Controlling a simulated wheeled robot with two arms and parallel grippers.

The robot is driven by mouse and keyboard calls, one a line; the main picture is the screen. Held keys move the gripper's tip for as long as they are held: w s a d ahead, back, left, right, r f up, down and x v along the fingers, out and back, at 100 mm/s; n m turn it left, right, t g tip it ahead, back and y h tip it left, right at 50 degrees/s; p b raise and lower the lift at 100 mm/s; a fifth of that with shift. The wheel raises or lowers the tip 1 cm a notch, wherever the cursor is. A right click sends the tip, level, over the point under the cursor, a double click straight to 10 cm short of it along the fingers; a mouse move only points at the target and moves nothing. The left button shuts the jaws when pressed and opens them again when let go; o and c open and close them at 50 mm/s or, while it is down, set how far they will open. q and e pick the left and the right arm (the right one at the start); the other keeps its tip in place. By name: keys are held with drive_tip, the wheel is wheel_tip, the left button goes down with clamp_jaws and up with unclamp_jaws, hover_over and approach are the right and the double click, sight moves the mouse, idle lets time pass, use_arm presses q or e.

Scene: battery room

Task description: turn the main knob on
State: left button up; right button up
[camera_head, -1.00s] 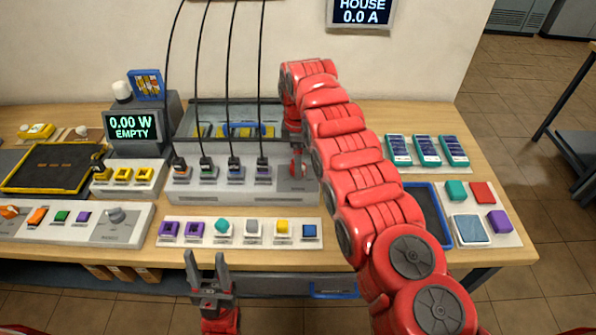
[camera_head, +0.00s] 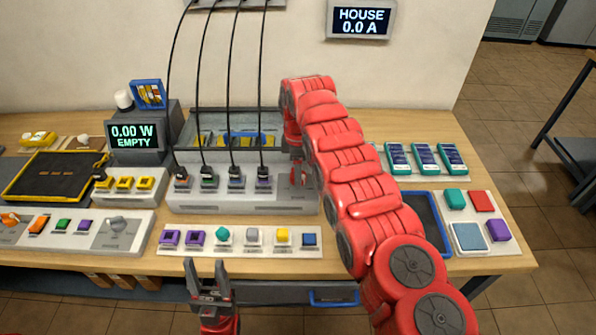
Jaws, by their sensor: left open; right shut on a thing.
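The grey charging unit (camera_head: 240,203) stands in the middle of the bench with several black plugs along its top. My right arm reaches in from the lower right over the bench. Its gripper (camera_head: 296,178) points down at the right end of this unit and is shut on what appears to be the main knob. The knob is mostly hidden by the gripper, so its angle cannot be told. My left gripper (camera_head: 207,276) is open and empty in front of the bench's front edge, below the row of coloured blocks.
A wall display (camera_head: 361,20) reads HOUSE 0.0 A. A smaller screen (camera_head: 135,136) reads 0.00 W EMPTY. A strip of coloured blocks (camera_head: 240,251) lies in front of the unit. Teal devices (camera_head: 425,158) stand at the right.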

drive_tip(key=shift+m+b, duration=0.75)
drive_tip(key=shift+m, duration=0.35)
drive_tip(key=m, duration=0.2)
drive_tip(key=shift+m, duration=0.3)
drive_tip(key=m, duration=0.6)
drive_tip(key=shift+r+b, duration=0.1)
drive_tip(key=shift+b, duration=0.25)
drive_tip(key=m, duration=0.7)
drive_tip(key=o, duration=1.4)
drive_tip(key=shift+c, duration=0.2)
